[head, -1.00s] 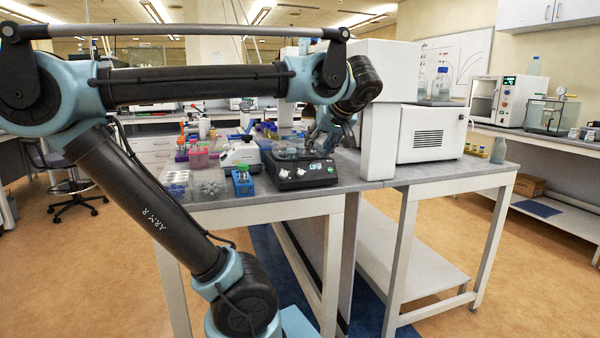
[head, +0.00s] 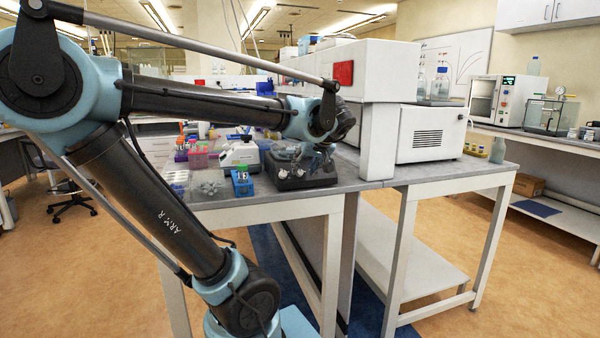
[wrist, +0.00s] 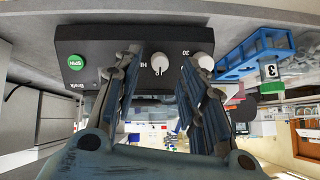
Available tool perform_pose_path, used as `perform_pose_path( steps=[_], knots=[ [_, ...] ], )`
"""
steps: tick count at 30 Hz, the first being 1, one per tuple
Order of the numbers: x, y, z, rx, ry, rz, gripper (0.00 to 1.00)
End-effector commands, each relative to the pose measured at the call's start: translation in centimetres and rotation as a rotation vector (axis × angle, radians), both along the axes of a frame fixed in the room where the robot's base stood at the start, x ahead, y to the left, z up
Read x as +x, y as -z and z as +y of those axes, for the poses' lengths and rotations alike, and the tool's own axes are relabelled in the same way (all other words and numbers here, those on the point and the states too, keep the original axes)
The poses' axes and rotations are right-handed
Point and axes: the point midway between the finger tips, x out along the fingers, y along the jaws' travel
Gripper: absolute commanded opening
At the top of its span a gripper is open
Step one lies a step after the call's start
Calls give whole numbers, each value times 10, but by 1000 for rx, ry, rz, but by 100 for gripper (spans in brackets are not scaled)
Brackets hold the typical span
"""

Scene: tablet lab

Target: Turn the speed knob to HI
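The black device (head: 288,182) with the knobs stands on the grey bench, its front partly hidden by my gripper (head: 318,166) in the head view. The wrist view shows its dark front panel (wrist: 110,47) upside down. The white speed knob (wrist: 160,62) there has an HI label at its left. A second white knob (wrist: 206,61) sits to its right, by a 30 mark, and a green button (wrist: 76,62) to its left. My gripper (wrist: 160,66) is open, with its fingers apart on either side of the speed knob in the picture. I cannot tell whether they touch it.
A blue tube rack (wrist: 250,58) stands beside the device; it also shows in the head view (head: 243,186). A white instrument (head: 240,156) and pink containers (head: 198,160) stand farther left. A large white machine (head: 378,70) rises close behind and right of my arm.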

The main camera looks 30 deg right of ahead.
Motion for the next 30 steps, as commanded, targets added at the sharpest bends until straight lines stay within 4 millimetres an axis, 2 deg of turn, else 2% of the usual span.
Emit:
perform_pose_path(
  steps=[9, 20, 21, 26, 30],
  knots=[
    [21, 20, -2, 0, -3, 0, 38],
    [24, 23, -3, 0, 0, -1, 38],
    [24, 23, -3, 0, 0, 0, 36],
    [23, 23, -3, 0, 0, 0, 0],
    [23, 23, -3, 1, -1, 0, 0]
  ],
)
